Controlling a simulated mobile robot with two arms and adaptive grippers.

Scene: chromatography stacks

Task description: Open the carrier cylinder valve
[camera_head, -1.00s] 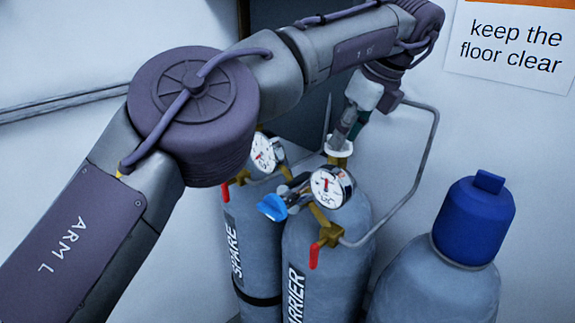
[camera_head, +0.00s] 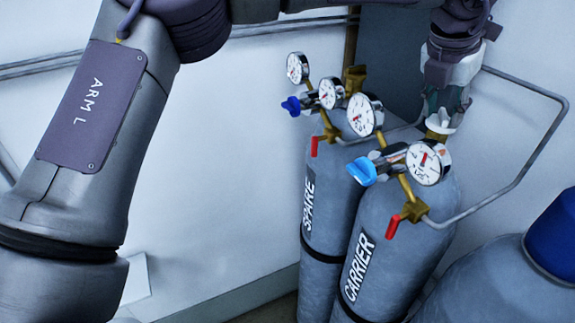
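The carrier cylinder (camera_head: 400,255) is a grey bottle labelled CARRIER, standing upright. On top, its brass valve carries a pale handwheel (camera_head: 442,125). My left gripper (camera_head: 446,108) points down from above, its dark fingers right at the handwheel. They look close around or just above it; contact and finger gap are unclear. The regulator has two round gauges (camera_head: 427,163), a light blue knob (camera_head: 362,171) and a red lever (camera_head: 393,226) on a brass fitting. My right gripper is not in view.
The spare cylinder (camera_head: 328,195), with its own gauges, blue knob (camera_head: 291,106) and red lever, stands close behind to the left. A grey pipe (camera_head: 515,180) bends around the right side. A blue-capped cylinder (camera_head: 556,240) stands at the right front. A wall rises behind.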

